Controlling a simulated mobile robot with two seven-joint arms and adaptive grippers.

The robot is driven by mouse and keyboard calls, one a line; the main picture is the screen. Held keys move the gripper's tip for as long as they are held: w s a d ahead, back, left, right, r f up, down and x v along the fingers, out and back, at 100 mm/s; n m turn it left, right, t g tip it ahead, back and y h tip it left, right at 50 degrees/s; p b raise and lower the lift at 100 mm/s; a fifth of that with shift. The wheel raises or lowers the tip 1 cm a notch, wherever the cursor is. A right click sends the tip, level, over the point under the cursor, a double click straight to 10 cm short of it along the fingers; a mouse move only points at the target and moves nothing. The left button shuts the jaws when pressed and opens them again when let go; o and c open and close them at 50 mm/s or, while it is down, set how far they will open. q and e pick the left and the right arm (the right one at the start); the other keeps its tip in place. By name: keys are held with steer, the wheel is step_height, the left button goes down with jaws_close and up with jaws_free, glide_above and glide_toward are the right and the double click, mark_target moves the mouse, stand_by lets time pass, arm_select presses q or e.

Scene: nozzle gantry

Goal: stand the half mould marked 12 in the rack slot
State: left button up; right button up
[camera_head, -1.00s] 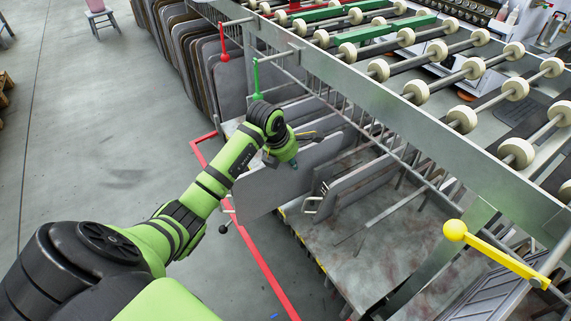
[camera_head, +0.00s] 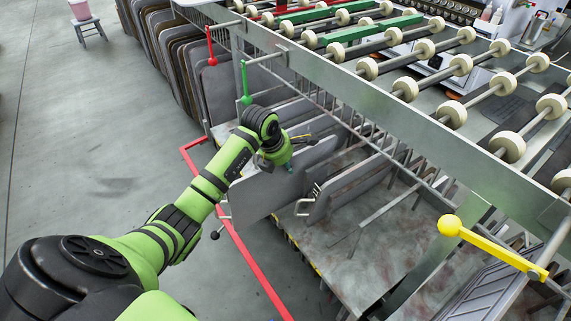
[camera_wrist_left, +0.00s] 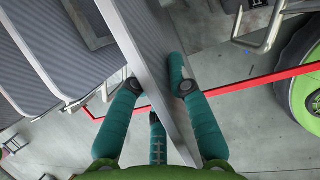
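My left gripper (camera_head: 283,163) is shut on the upper edge of a grey, rounded flat half mould (camera_head: 258,192). In the left wrist view, the teal fingers (camera_wrist_left: 155,85) lie on both sides of the plate (camera_wrist_left: 150,50). The plate is upright beside the bench's front-left edge; whether its lower edge touches anything is hidden. No number shows on it. Another upright grey half mould (camera_head: 348,190) with a metal handle stands just right of it, with a small dark mark too small to read. The rack slots behind are partly hidden. My right gripper is out of view.
The stained bench top (camera_head: 365,245) is bare at front right. A slatted metal rack and roller gantry (camera_head: 440,130) run above it. A yellow lever (camera_head: 490,247) juts out at right. More plates (camera_head: 165,50) stand behind.

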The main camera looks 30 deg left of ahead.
arm_select(q)
steer(key=o, duration=0.3)
steer(key=shift+r, duration=0.25)
steer(key=shift+f, duration=0.1)
steer(key=shift+s+f, duration=0.15)
steer(key=shift+f, duration=0.15)
steer(key=v, duration=0.8)
steer(key=shift+d+r, duration=0.1)
steer(key=shift+r, duration=0.2)
